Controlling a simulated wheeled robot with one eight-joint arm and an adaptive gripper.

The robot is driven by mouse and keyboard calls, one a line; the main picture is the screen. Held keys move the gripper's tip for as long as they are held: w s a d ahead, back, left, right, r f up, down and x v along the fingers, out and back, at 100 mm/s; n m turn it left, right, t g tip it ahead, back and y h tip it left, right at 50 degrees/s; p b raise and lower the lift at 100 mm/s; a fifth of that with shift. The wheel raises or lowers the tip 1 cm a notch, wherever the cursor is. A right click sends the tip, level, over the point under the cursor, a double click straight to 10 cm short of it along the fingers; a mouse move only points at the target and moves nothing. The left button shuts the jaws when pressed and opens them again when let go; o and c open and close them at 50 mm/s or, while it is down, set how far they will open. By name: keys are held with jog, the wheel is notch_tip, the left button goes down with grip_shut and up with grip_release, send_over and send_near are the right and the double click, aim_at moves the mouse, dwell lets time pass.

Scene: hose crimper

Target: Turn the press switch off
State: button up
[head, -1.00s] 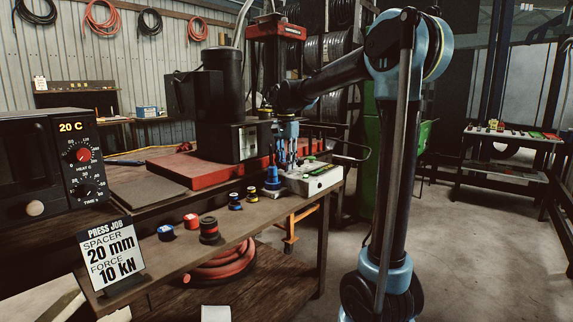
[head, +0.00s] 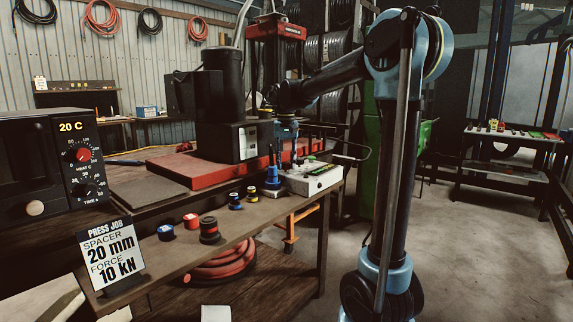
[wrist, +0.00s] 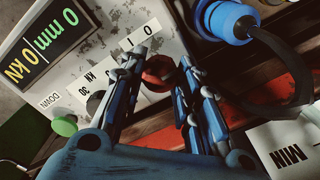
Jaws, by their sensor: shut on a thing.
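The pale control box (head: 318,180) sits on the right end of the bench in the head view. In the wrist view its panel (wrist: 120,20) carries a red knob (wrist: 159,72), which looks like the press switch, with 0 and 1 marks nearby. My gripper (wrist: 160,78) has its two blue fingers on either side of this knob, shut on it. The fingers partly cover the knob, so its exact setting is unclear. In the head view my gripper (head: 285,155) points down at the box, and the knob is hidden.
A green button (wrist: 65,125) marked DOWN and a dark knob (wrist: 96,102) are close to my fingers. The display (wrist: 47,42) reads 0 mm and 0 kN. A blue plug (wrist: 229,20) with a black cable is beside the box. The red press base (head: 190,168) stands behind.

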jog(key=n, duration=0.4)
jog(key=shift+n, duration=0.3)
jog(key=n, duration=0.4)
jog(key=shift+n, duration=0.3)
jog(key=o, duration=1.1)
notch_tip(320, 180, up, 12)
jog(key=shift+f, duration=0.1)
